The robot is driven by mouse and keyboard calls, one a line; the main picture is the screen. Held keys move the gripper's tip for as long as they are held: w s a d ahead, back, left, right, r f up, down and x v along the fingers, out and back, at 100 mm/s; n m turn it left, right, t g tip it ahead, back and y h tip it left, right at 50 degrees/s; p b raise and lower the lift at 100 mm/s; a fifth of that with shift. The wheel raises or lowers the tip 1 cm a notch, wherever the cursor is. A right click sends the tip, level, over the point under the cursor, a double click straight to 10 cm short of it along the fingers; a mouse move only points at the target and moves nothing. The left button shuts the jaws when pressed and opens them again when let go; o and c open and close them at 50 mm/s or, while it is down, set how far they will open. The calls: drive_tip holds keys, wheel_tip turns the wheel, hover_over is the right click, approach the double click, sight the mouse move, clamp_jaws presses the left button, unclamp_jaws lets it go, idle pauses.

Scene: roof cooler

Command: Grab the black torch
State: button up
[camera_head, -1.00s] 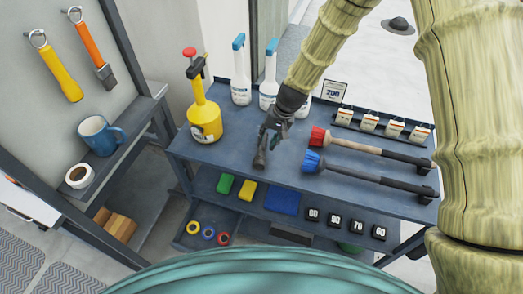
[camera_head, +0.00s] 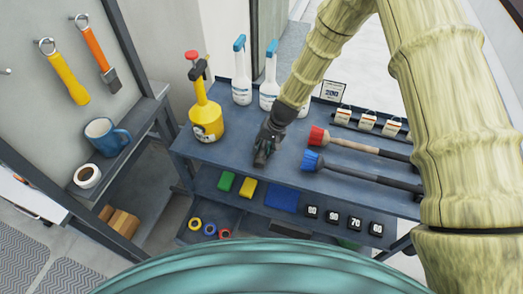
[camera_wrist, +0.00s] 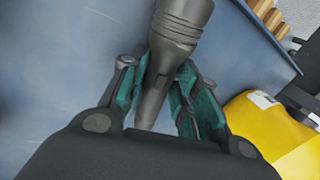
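The black torch (camera_wrist: 178,28) shows dark grey in the wrist view, with its wide ribbed head at the top and its narrower handle running down between my fingers. My gripper (camera_wrist: 166,72) has its green-padded fingers close in on both sides of the torch and looks shut on it. The lower end of the handle is hidden by my gripper. In the head view my gripper (camera_head: 264,150) is low over the grey table top, left of the brushes. There it mostly covers the torch.
A yellow pump sprayer (camera_head: 206,115) stands left of my gripper, also close in the wrist view (camera_wrist: 268,130). White spray bottles (camera_head: 241,80) stand behind. The table's front edge is near.

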drive_tip(key=c, duration=0.7)
drive_tip(key=shift+r, duration=0.15)
